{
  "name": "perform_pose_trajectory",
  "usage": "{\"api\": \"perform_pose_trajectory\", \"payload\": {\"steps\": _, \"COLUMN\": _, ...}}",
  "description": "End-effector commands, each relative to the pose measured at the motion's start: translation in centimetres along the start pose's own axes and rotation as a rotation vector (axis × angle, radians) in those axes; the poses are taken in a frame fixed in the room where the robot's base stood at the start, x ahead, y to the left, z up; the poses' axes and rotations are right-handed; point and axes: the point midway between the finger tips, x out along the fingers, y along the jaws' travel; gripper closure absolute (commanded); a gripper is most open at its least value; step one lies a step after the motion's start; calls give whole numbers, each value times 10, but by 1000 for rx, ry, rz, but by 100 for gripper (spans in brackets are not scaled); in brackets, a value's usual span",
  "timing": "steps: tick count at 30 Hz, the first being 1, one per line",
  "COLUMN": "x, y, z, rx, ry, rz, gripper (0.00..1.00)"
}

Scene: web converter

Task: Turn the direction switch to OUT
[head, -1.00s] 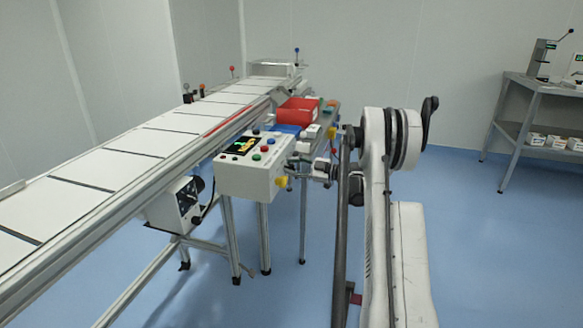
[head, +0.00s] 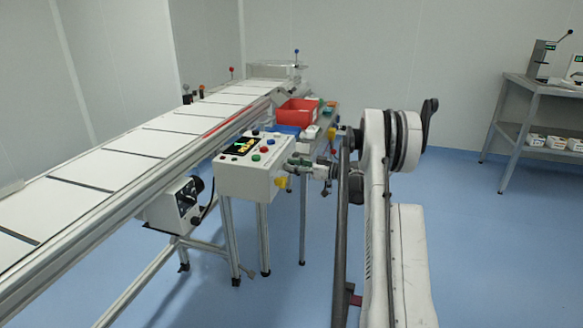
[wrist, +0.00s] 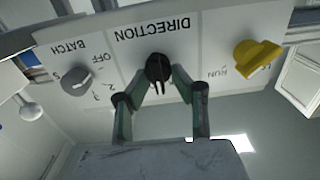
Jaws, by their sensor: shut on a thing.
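The direction switch (wrist: 158,68) is a black knob under the word DIRECTION on the light panel (wrist: 205,45), which appears upside down in the wrist view. My gripper (wrist: 158,84) has its two fingers around the knob, one on each side, and is shut on it. A pointer on the knob faces down in the picture. Any IN or OUT marks are hidden or unreadable. In the head view my gripper (head: 291,164) is at the right-hand face of the control box (head: 243,180), and the switch itself cannot be made out.
A grey BATCH knob (wrist: 77,81) and a yellow RUN knob (wrist: 257,57) flank the switch closely. The box top carries buttons and a display (head: 242,147). The conveyor (head: 95,178) runs along the left; a red bin (head: 298,111) stands behind. Floor at right is open.

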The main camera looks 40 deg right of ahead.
Motion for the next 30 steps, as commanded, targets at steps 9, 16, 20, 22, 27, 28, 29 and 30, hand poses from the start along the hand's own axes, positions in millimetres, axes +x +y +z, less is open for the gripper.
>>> {"api": "perform_pose_trajectory", "payload": {"steps": 9, "x": 0, "y": 4, "z": 2, "rx": 289, "ry": -1, "rz": 0, "gripper": 100}}
{"api": "perform_pose_trajectory", "payload": {"steps": 16, "x": 0, "y": 6, "z": 3, "rx": 457, "ry": -1, "rz": 0, "gripper": 100}}
{"api": "perform_pose_trajectory", "payload": {"steps": 20, "x": 0, "y": 7, "z": 3, "rx": 526, "ry": -1, "rz": 0, "gripper": 100}}
{"api": "perform_pose_trajectory", "payload": {"steps": 22, "x": 0, "y": 7, "z": 3, "rx": 554, "ry": -1, "rz": 0, "gripper": 100}}
{"api": "perform_pose_trajectory", "payload": {"steps": 27, "x": 0, "y": 8, "z": 4, "rx": 601, "ry": -2, "rz": 0, "gripper": 100}}
{"api": "perform_pose_trajectory", "payload": {"steps": 28, "x": 0, "y": 8, "z": 4, "rx": 605, "ry": -2, "rz": 0, "gripper": 100}}
{"api": "perform_pose_trajectory", "payload": {"steps": 29, "x": 0, "y": 8, "z": 4, "rx": 609, "ry": -2, "rz": 0, "gripper": 100}}
{"api": "perform_pose_trajectory", "payload": {"steps": 30, "x": 0, "y": 8, "z": 4, "rx": 613, "ry": -2, "rz": 0, "gripper": 100}}
